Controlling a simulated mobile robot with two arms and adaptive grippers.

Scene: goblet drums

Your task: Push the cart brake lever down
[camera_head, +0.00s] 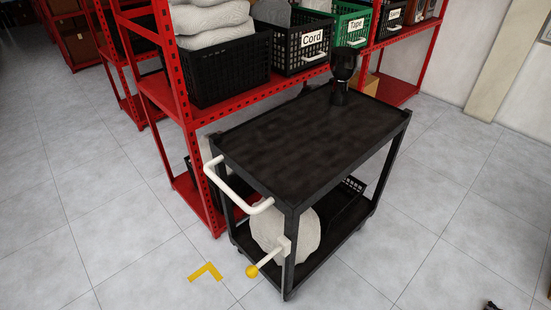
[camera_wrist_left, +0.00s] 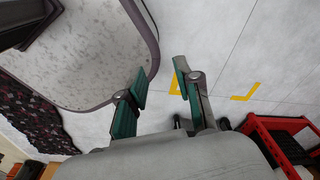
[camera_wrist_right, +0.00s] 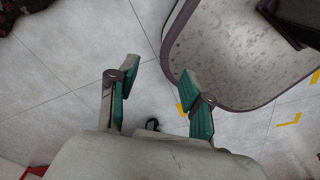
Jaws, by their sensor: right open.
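A black two-shelf cart (camera_head: 300,135) stands on the tiled floor in front of the red shelving. Its brake lever (camera_head: 268,262) is a white bar with a yellow ball end, mounted on the cart's near corner post and slanting down to the left. A white push handle (camera_head: 228,190) is above it. Neither gripper is near the lever in the head view. My left gripper (camera_wrist_left: 161,86) is open and empty in the left wrist view. My right gripper (camera_wrist_right: 160,86) is open and empty in the right wrist view.
Red shelving (camera_head: 165,90) with a black crate (camera_head: 228,70) and labelled baskets stands behind the cart. A black device (camera_head: 341,75) stands on the cart top. A round pale bundle (camera_head: 300,232) lies on its lower shelf. Yellow floor marks (camera_head: 205,271) are left of the lever.

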